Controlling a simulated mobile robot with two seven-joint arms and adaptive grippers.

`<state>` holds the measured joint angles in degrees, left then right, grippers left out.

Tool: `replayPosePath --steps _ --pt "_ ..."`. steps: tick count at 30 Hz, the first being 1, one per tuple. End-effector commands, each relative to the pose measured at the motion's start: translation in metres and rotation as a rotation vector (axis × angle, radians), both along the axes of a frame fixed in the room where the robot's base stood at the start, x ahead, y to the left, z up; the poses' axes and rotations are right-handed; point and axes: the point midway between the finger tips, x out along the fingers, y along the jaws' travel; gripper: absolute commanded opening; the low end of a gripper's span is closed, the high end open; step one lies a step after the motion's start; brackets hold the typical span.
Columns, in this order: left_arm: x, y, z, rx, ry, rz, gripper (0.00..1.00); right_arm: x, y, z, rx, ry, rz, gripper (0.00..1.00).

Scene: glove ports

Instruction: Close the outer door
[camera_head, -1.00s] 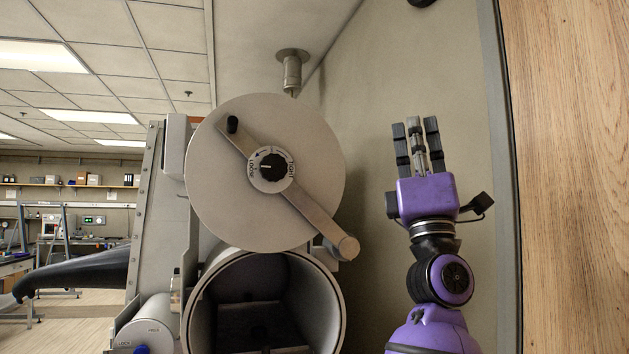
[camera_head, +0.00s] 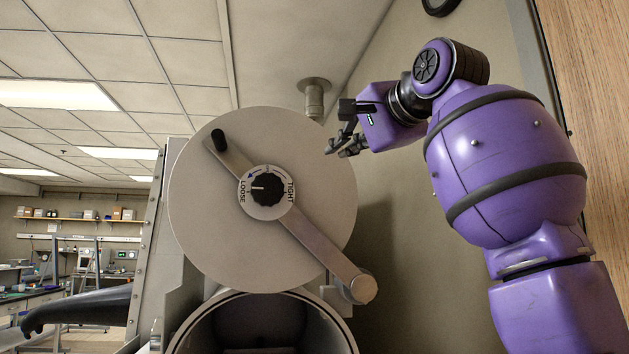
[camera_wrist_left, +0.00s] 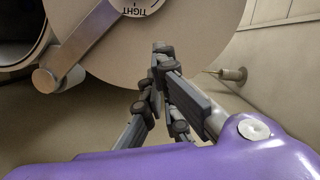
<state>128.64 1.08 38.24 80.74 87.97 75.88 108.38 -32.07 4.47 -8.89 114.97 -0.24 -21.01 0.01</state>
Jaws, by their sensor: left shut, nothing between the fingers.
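The outer door is a large round grey disc (camera_head: 215,235) with a diagonal bar and a black LOOSE/TIGHT knob (camera_head: 265,188). It stands raised above the round chamber mouth (camera_head: 265,325), which is uncovered. The door's lower part and bar also show in the left wrist view (camera_wrist_left: 110,55). My left gripper (camera_head: 338,149) is shut and empty at the door's upper right edge. In the left wrist view its fingers (camera_wrist_left: 162,52) overlap the disc's lower edge; I cannot tell whether they touch it. My right gripper is not in view.
The glove box wall (camera_head: 150,240) with a dark glove (camera_head: 85,308) lies left of the door. A plain wall and a wooden panel (camera_head: 590,120) are at the right. Shelves and benches stand far left.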

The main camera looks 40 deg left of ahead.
Motion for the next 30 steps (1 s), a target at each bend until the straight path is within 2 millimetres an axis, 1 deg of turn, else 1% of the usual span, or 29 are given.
replayPosePath --steps 3,5,8,11,13,18,22,24,30 --pt "-0.001 -0.001 -0.009 -0.079 -0.061 0.003 0.00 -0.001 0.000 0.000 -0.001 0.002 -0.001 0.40" --pt "0.000 0.001 -0.009 -0.088 -0.079 0.006 0.00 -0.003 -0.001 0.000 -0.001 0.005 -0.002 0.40" --pt "0.003 0.009 -0.009 -0.090 -0.085 0.009 0.00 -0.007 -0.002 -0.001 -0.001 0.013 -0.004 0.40" --pt "0.010 0.023 -0.011 -0.089 -0.082 0.010 0.00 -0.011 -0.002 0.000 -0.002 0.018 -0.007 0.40" --pt "0.016 0.036 -0.011 -0.088 -0.083 0.011 0.00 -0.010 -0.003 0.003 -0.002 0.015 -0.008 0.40" --pt "0.033 0.069 -0.014 -0.088 -0.083 0.011 0.00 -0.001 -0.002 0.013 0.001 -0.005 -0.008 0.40" --pt "0.044 0.092 -0.017 -0.085 -0.083 0.012 0.00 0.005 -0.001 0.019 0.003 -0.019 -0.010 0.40" --pt "0.034 0.096 -0.024 -0.088 -0.088 0.010 0.00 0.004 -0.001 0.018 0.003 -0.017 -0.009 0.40" --pt "0.020 0.108 -0.034 -0.086 -0.083 0.009 0.00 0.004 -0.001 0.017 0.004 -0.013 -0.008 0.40"
